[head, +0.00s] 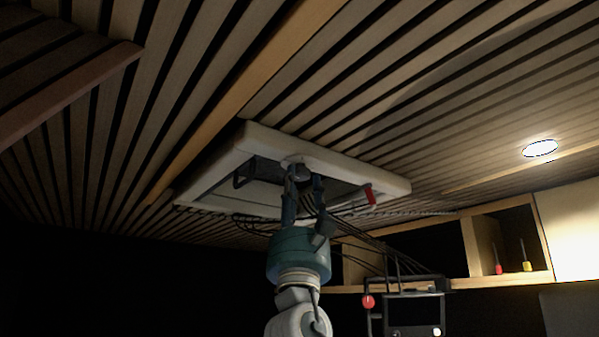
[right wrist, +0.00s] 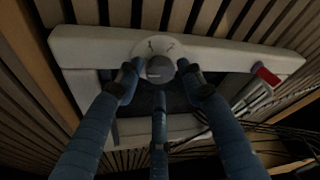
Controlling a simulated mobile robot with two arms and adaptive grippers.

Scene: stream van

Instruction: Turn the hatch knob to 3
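The hatch is a white frame (head: 390,181) set in the slatted ceiling, with a dark panel inside. Its round grey knob (right wrist: 160,69) sits on a pale dial (right wrist: 144,46) with small dark marks that are too small to read. My right gripper (head: 304,190) reaches up to the knob from below. In the right wrist view its blue fingers (right wrist: 160,82) stand around the knob, one on each side and one below. The side fingertips look close against the knob, but I cannot tell whether they touch it. My left gripper is not in view.
A red-tipped lever (head: 370,194) is on the hatch's right side and a black handle (head: 243,174) on its left. Dark cables hang below the hatch. Wooden shelves (head: 478,245) and a lit ceiling lamp (head: 540,148) are at the right.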

